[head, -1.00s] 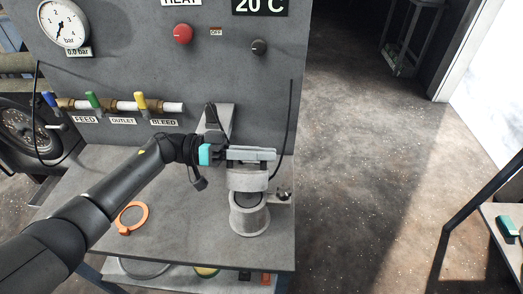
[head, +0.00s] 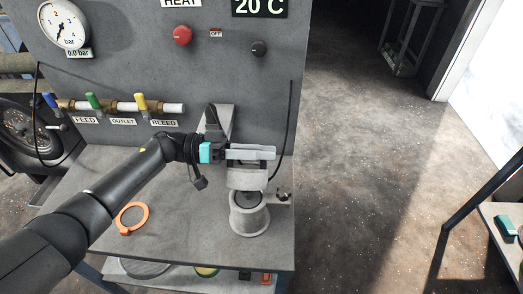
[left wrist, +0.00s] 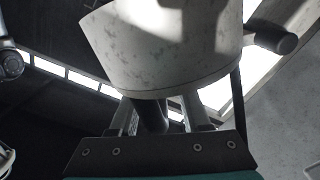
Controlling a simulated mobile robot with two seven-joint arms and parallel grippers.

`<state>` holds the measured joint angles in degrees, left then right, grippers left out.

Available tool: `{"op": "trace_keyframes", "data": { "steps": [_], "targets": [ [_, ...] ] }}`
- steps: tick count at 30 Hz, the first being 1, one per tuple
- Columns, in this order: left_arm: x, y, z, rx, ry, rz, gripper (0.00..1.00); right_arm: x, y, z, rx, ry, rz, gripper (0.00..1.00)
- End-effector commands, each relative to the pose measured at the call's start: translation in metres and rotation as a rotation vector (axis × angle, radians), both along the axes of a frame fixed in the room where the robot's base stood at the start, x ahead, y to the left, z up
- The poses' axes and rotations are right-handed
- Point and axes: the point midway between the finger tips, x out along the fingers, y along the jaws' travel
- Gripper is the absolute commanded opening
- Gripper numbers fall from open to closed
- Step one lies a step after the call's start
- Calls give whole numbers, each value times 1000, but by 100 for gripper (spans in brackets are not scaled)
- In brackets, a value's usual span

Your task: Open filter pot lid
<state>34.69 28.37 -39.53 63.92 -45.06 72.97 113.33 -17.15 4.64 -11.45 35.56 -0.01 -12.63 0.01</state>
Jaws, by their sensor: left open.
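The filter pot (head: 249,219) is a grey round vessel near the front right of the bench, with its dark mouth partly showing. Its grey lid (head: 247,180) stands raised and tilted above the mouth, towards the back. My left gripper (head: 252,160) is open at the upper side of the lid; whether the fingers touch it is not clear. In the left wrist view, a large pale curved body (left wrist: 165,45), apparently the lid, fills the space beyond the fingers, with a dark stub at its right. My right gripper is not in view.
An orange ring (head: 132,218) lies on the bench (head: 185,235) left of the pot. Behind are the grey panel, a pipe with blue, green and yellow valve handles (head: 140,102), a gauge and a red knob. A small clamp-like fitting (head: 283,196) sits right of the pot.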

Motion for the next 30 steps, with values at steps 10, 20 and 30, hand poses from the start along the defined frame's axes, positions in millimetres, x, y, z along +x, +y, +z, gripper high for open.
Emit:
{"op": "trace_keyframes", "data": {
  "steps": [10,20,30],
  "targets": [
    [0,19,-2,3,1,1,47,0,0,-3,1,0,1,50],
    [1,96,-3,4,0,3,47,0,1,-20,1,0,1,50],
    [0,147,-1,1,-1,1,47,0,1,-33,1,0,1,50]
  ]
}}
